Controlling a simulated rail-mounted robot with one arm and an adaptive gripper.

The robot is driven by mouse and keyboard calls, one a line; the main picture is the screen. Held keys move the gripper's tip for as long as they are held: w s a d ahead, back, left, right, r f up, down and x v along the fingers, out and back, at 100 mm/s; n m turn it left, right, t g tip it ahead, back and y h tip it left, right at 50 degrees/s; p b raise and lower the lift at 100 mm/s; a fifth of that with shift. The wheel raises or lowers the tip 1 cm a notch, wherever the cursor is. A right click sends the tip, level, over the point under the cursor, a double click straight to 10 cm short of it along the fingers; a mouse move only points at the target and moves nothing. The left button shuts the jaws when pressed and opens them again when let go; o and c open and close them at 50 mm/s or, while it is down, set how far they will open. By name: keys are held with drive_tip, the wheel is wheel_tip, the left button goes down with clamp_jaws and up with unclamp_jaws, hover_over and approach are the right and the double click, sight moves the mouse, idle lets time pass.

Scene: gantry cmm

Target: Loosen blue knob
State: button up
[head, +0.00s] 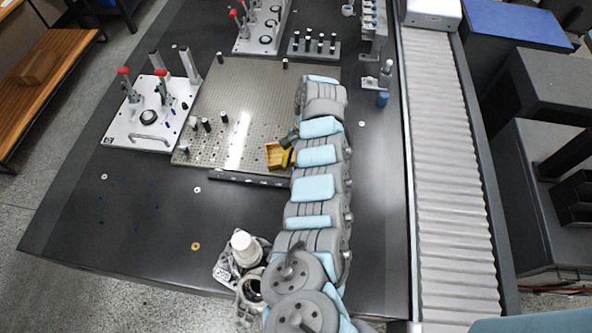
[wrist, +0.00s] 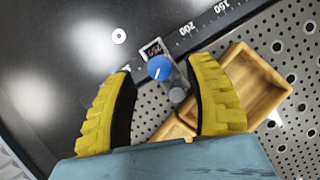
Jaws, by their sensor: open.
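The blue knob (wrist: 158,67) is round and shows in the wrist view, on a small grey fixture (wrist: 178,80) with a marked label at its upper end. My gripper (wrist: 164,70) is open, with its two yellow fingers on either side of the knob in the picture. Gaps show between the knob and both fingers, and I cannot tell the height difference. I cannot make out the knob there.
A wooden tray (wrist: 282,88) lies right of the fixture, partly behind the right finger. A ruled dark bar (wrist: 205,28) runs past the fixture along the perforated plate (head: 255,85). A white fixture plate (head: 130,135) with red-tipped clamps stands left. The dark front table is largely clear.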

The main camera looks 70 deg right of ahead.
drive_tip(key=shift+x, duration=0.8)
clamp_jaws()
